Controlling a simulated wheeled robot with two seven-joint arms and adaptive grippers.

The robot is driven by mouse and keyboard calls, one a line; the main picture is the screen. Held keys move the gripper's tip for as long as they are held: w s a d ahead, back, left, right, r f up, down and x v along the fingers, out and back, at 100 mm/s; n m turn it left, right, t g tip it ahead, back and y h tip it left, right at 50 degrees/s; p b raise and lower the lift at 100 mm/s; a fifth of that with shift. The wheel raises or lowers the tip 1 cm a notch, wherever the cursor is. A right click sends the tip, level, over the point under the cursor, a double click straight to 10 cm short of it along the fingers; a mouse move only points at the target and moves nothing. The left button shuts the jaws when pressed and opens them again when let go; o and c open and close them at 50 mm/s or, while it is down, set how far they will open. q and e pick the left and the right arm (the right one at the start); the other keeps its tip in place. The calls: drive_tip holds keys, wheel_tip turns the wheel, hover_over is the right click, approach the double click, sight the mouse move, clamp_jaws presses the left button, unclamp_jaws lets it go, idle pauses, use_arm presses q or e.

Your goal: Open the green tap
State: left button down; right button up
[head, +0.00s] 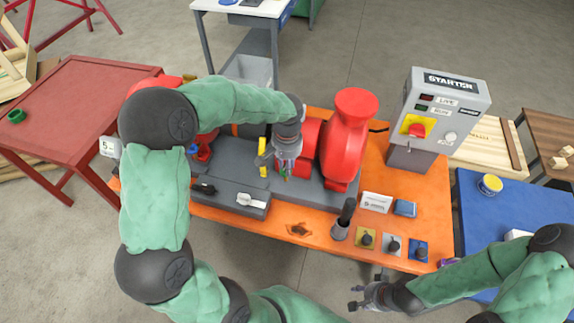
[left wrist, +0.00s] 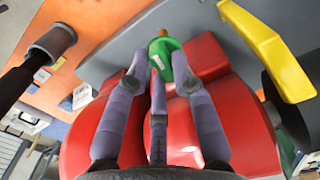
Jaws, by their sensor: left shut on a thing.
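The green tap (left wrist: 180,66) shows in the left wrist view as a green handle by a small brass-coloured part. Only a small bit of green shows in the head view, under my left gripper (head: 285,173). That gripper points down at the pump skid, and its fingers (left wrist: 162,78) are shut on the green handle. The fingers hide part of the handle. My right gripper (head: 364,291) is empty, with its fingers spread, in front of the skid's front edge.
A red pump (head: 345,140) stands close right of my left gripper. A yellow lever (head: 263,158) is close on the left; it also shows in the left wrist view (left wrist: 268,48). A grey starter box (head: 440,105) stands at the right. A dark-handled tool in a cup (head: 341,232) stands in front.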

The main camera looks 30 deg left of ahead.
use_arm(q)
drive_tip(key=shift+n, duration=0.6)
drive_tip(key=c, duration=1)
unclamp_jaws()
drive_tip(key=shift+c, duration=0.2)
wheel_tip(320, 180, up, 12)
